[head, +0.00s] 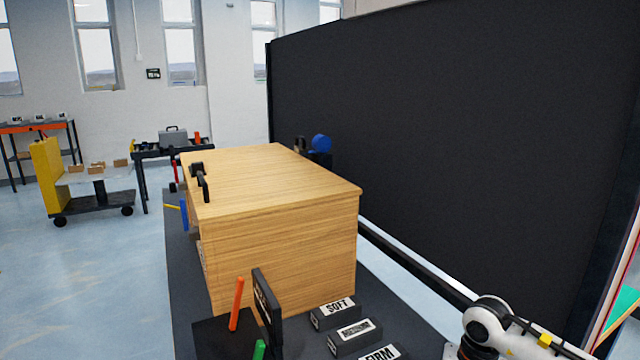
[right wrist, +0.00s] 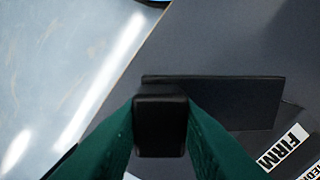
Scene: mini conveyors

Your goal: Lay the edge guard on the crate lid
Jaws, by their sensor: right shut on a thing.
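The wooden crate (head: 280,265) stands on a dark bench, with its flat wooden lid (head: 270,175) on top. A small black fitting (head: 202,180) sits at the lid's left edge. In the right wrist view my right gripper (right wrist: 160,125), with green fingers, is shut on a black block-like piece (right wrist: 160,137), seen end-on. It may be the edge guard; its full shape is hidden. My right arm shows at the lower right of the head view, but its gripper does not. My left gripper is not in view.
A black partition (head: 450,150) rises behind.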

